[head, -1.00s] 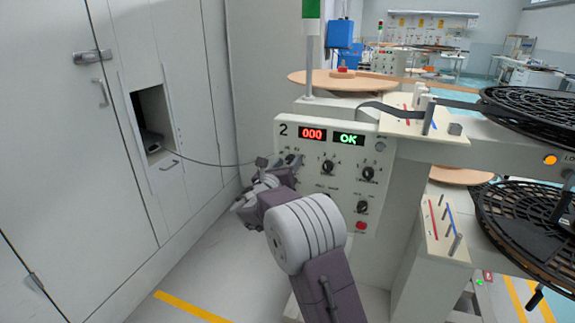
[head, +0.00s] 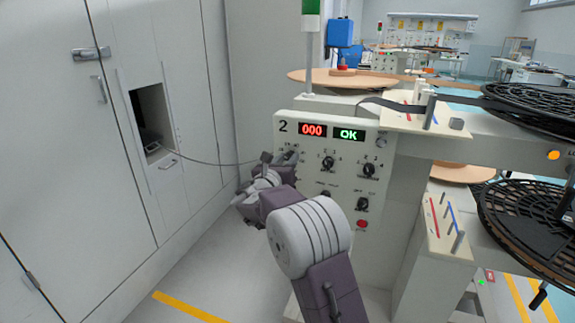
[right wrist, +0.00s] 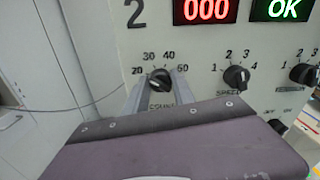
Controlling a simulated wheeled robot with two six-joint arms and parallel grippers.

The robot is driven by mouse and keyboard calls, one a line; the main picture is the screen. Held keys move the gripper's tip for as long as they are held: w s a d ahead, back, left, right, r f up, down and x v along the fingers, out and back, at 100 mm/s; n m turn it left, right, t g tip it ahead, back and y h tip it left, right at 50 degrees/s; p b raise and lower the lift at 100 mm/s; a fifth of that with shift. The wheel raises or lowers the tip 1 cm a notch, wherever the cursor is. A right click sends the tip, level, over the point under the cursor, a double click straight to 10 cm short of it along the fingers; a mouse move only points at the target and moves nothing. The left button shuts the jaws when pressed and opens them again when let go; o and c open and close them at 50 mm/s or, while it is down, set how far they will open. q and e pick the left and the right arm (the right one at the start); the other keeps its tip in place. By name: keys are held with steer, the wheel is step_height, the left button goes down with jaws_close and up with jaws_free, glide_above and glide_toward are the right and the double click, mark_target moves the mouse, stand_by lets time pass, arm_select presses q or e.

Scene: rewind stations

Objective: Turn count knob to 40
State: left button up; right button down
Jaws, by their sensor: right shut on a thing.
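The count knob (right wrist: 160,79) is a small black dial on the pale panel of station 2. In the right wrist view, the marks 20, 30, 40 and one that looks like 60 stand around it, and lettering that seems to read COUNT lies below. I cannot tell surely which mark its pointer faces. My right gripper (right wrist: 159,88) is shut on the knob, one grey finger on each side. In the head view my right gripper (head: 278,158) reaches the panel's left side and mostly hides the knob. My left gripper is not in view.
The panel (head: 303,190) has a red display (head: 312,129) reading 000 and a green one (head: 349,134) reading OK. A speed knob (right wrist: 236,77) sits close right of the count knob. A red button (head: 362,225) is lower. A cable crosses from the cabinet (head: 60,130) at left.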

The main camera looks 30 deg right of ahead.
steer(key=shift+s+d+f+m+b, duration=0.1)
steer(key=shift+f+m+b, duration=0.05)
steer(key=shift+m+b, duration=3.7)
steer(key=shift+f+m+b, duration=0.1)
steer(key=shift+m+b, duration=3.6)
steer(key=shift+m, duration=0.25)
steer(key=shift+r, duration=0.1)
steer(key=c, duration=1.1)
jaws_free()
steer(key=shift+o, duration=0.2)
